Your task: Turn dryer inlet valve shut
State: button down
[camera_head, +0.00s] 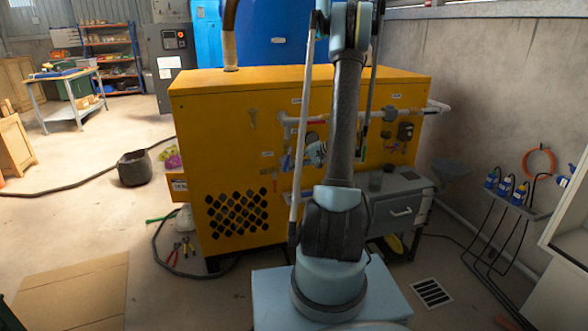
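The yellow dryer cabinet (225,105) stands ahead, with white pipes (415,110) and small fittings on its front face. A red valve handle (316,123) shows on the upper pipe, just left of my arm. A blue handle (286,163) shows lower on the left side of the pipework. The labels are too small to read, so I cannot tell which is the inlet valve. My arm rises in front of the panel and hides its middle.
A grey drawer unit (400,207) stands against the panel's lower right. Tools (181,250), a dark hose and a black bucket (134,168) lie at the left. The left floor is mostly clear.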

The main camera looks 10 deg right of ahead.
jog(key=shift+s+a, duration=0.25)
jog(key=shift+a, duration=0.85)
jog(key=c, duration=2.3)
grip_release()
jog(key=shift+a, duration=0.25)
jog(key=shift+s+a, duration=0.15)
jog(key=shift+a, duration=0.05)
grip_shut()
jog(key=shift+w+d, duration=0.15)
jog(key=shift+w, duration=0.15)
